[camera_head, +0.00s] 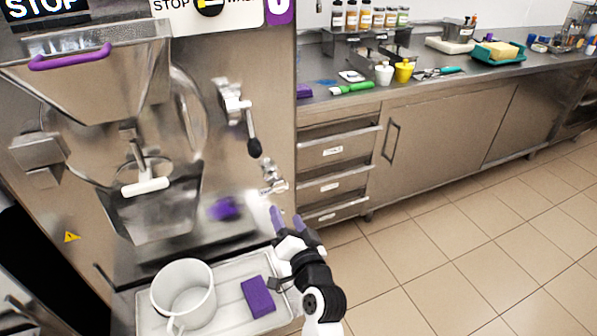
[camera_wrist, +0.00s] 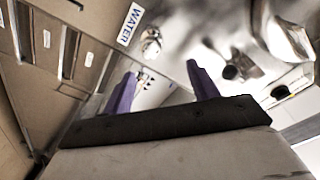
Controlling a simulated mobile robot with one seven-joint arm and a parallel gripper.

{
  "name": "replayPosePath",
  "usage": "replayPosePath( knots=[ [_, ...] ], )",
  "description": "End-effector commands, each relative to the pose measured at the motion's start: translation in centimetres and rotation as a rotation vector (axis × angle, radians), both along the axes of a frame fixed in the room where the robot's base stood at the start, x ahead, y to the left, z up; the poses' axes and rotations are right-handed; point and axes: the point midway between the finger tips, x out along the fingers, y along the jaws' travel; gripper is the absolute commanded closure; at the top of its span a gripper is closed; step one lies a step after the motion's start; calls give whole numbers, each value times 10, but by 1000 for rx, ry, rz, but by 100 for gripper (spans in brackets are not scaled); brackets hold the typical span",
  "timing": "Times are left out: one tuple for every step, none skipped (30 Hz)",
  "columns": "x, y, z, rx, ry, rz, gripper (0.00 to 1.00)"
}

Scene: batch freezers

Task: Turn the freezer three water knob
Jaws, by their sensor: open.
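The water knob (camera_wrist: 151,43) is a small round metal knob beside a "WATER" label (camera_wrist: 130,23) in the wrist view. In the head view, a small metal tap (camera_head: 270,172) sits low on the right edge of the freezer (camera_head: 225,55) front. My gripper (camera_head: 287,219) is open and empty, its purple fingers pointing up just below the tap. In the wrist view my gripper (camera_wrist: 162,80) has its fingers apart, with the knob beyond and between their tips, not touched.
A lever with a black grip (camera_head: 252,135) hangs above the tap. Below, a metal tray (camera_head: 232,295) holds a white pitcher (camera_head: 184,292) and a purple sponge (camera_head: 258,297). A counter with drawers (camera_head: 335,152) stands at right; the tiled floor (camera_head: 470,235) before it is clear.

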Motion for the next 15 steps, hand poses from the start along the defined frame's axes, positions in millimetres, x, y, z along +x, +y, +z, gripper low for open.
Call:
replayPosePath(
  knots=[
    [-3,-7,-5,7,21,-6,41],
    [-3,-10,-8,10,29,-9,41],
    [-2,-12,-9,12,34,-11,41],
    [0,-12,-10,13,36,-11,41],
    [2,-11,-9,13,36,-11,41],
    [7,-10,-8,14,34,-10,41],
    [11,-9,-8,15,34,-10,41],
    [16,-7,-8,14,34,-9,41],
    [23,-5,-7,13,33,-8,41],
    [29,-3,-7,14,34,-8,41],
    [35,-1,-6,14,32,-8,41],
    [44,1,-6,14,32,-8,41],
    [50,3,-5,15,32,-8,41],
    [57,4,-6,14,33,-8,41],
    [66,7,-6,14,32,-8,41]
  ],
)
